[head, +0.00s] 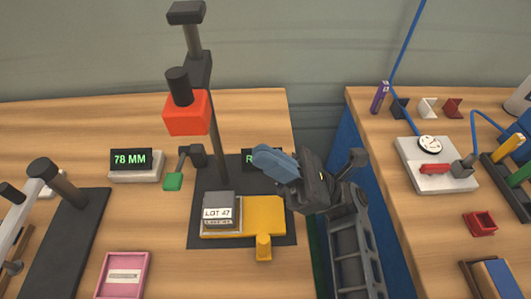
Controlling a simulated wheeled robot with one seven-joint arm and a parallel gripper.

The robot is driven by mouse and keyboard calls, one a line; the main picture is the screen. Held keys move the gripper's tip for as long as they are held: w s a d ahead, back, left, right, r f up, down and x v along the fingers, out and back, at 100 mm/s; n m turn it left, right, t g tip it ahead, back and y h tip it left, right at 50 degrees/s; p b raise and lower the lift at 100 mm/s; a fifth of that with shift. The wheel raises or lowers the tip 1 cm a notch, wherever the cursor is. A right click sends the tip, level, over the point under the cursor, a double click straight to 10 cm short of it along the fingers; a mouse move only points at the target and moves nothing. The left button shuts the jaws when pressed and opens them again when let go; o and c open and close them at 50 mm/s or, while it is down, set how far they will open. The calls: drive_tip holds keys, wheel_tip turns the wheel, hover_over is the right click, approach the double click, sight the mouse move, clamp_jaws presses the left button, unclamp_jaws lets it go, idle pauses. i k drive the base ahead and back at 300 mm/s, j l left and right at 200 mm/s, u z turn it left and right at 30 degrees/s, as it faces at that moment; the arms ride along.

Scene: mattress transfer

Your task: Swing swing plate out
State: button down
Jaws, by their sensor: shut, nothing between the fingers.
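The swing plate appears to be the yellow plate (266,208), lying on the dark base (206,242) of a stand in the head view. A yellow upright knob (263,247) stands at its front edge. A grey block labelled LOT 47 (219,199) sits at the plate's left part, beneath the red head (187,114) of the stand. My gripper (262,155) has its blue fingers shut and empty. In the picture it is above and behind the plate, apart from the knob.
The stand's dark column (214,130) rises left of my gripper. A green-tipped lever (174,181) and a 78 MM display (134,163) are further left. A second display (248,160) is partly hidden by my gripper. A pink tray (123,275) lies front left.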

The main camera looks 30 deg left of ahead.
sight(261, 217)
drive_tip(key=k+l, duration=0.7)
drive_tip(key=k, duration=0.2)
